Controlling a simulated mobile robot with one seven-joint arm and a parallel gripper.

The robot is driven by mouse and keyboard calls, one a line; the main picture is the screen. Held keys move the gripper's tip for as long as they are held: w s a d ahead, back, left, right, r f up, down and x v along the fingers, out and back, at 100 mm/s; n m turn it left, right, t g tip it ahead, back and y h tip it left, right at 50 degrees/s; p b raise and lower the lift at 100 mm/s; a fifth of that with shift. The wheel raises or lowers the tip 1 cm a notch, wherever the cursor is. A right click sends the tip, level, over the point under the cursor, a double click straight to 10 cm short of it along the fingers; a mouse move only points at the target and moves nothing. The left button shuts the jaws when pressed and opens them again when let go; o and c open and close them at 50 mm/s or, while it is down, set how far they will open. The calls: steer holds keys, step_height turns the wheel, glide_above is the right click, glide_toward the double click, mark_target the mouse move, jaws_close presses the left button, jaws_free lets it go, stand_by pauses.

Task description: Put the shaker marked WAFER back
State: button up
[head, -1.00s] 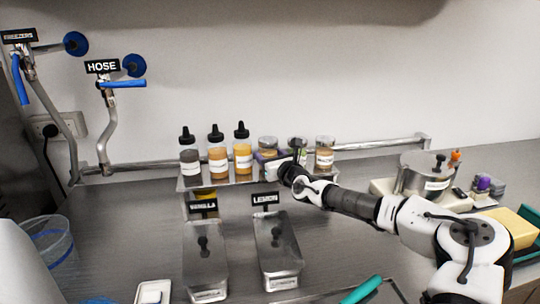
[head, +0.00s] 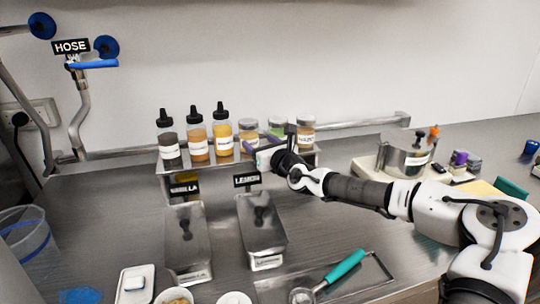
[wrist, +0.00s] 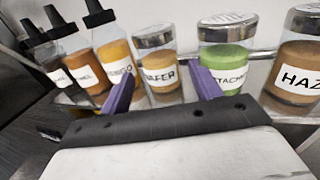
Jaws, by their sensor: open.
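The shaker marked WAFER (wrist: 158,68) stands upright on the raised shelf, with a clear lid and tan filling. It is the leftmost of the three shakers in the head view (head: 248,128). In the wrist view the green PISTACHIO shaker (wrist: 227,55) stands to its right and a yellow squeeze bottle (wrist: 115,52) to its left. My gripper (wrist: 160,84) is open, with its purple fingers on either side of the WAFER shaker in the picture. In the head view my gripper (head: 262,157) is at the shelf's front edge. Whether the fingers touch the shaker I cannot tell.
Another shaker (wrist: 297,72) and several squeeze bottles (head: 196,138) share the shelf (head: 195,172). Lidded metal pans (head: 262,232) marked VANILLA and LEMON stand in front. A steel pot (head: 405,155) is at right. A tray (head: 375,275) holds a teal-handled scoop (head: 335,271).

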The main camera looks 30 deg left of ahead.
steer(key=b+v, duration=0.1)
steer(key=v, duration=0.5)
steer(key=shift+s, duration=0.15)
